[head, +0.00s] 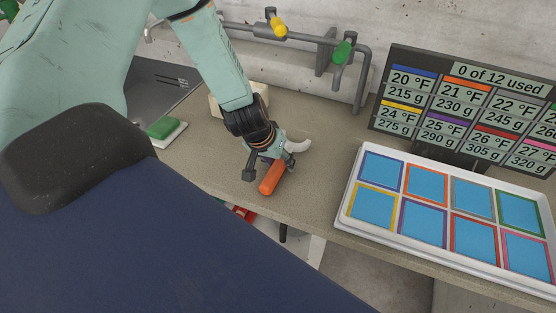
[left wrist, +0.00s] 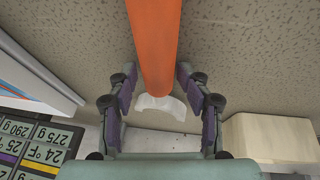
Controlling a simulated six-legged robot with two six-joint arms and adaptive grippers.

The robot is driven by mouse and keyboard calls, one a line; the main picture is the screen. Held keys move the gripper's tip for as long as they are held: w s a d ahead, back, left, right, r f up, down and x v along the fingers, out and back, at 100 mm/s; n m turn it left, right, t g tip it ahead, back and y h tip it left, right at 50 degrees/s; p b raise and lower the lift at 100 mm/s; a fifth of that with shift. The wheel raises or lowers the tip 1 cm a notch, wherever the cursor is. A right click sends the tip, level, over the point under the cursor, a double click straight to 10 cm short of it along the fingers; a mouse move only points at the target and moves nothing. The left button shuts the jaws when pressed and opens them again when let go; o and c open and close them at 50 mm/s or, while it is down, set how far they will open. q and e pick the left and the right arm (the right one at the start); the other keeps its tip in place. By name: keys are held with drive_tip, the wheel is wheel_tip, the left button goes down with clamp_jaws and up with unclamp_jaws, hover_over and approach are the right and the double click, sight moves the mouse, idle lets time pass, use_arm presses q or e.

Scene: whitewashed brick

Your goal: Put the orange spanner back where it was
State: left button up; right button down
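The orange spanner (head: 271,179) lies on the speckled worktop (head: 325,161) near its front edge, its handle pointing toward the edge and its pale open jaw toward the wall. My left gripper (head: 269,166) is over it, pointing down. In the left wrist view, the spanner's orange handle (left wrist: 151,40) runs between the two fingers of the left gripper (left wrist: 156,76). The fingers stand apart with a gap on each side of the handle. The pale jaw shows below the handle there. My right gripper is in neither view.
A white tray (head: 342,217) with coloured-framed blue squares stands right, below a display board (head: 389,113). A pale block (head: 218,107) is behind the gripper. A green block (head: 164,127) sits by the sink at left. Pipes with yellow (head: 279,27) and green taps (head: 343,51) run along the wall.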

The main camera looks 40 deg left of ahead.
use_arm(q)
drive_tip(key=shift+s, duration=0.1)
drive_tip(key=shift+w+v, duration=0.2)
drive_tip(key=shift+v, duration=5.85)
drive_tip(key=shift+s, duration=0.1)
drive_tip(key=shift+c, duration=0.2)
